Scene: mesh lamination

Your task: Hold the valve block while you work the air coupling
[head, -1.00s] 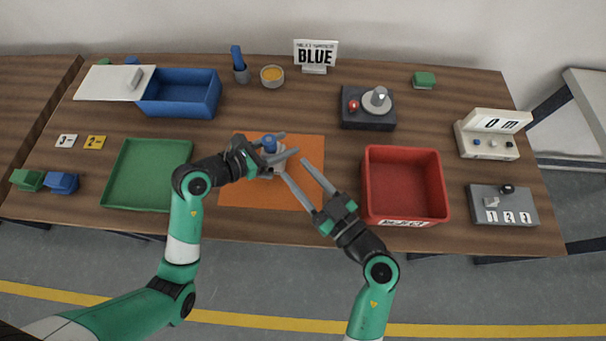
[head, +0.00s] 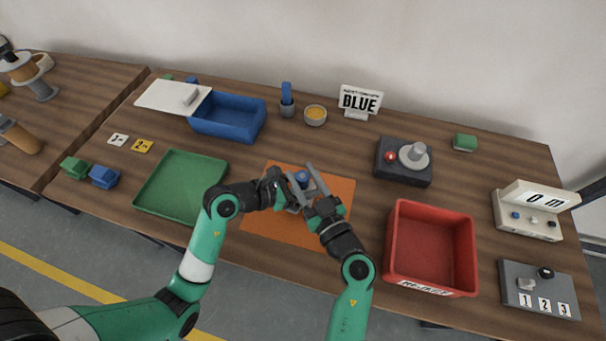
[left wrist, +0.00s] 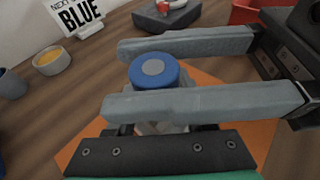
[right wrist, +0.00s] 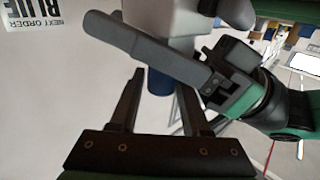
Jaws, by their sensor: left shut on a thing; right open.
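The pale valve block (left wrist: 162,128) stands on the orange mat (head: 335,192), mostly hidden by the grippers in the head view. The blue round air coupling (left wrist: 154,70) with a grey centre sits on top of it; it also shows in the head view (head: 302,178) and the right wrist view (right wrist: 159,83). My left gripper (head: 291,193) is shut on the valve block from the left. My right gripper (head: 301,170) is open, its two fingers on either side of the coupling with a gap visible. Contact between fingers and coupling cannot be made out.
A green tray (head: 150,205) lies left of the mat and a red reject bin (head: 398,240) right of it. Behind are a blue box (head: 235,133), a small bowl (head: 315,115), the BLUE sign (head: 359,101) and a dark joystick-like box (head: 402,176). The grippers are close together.

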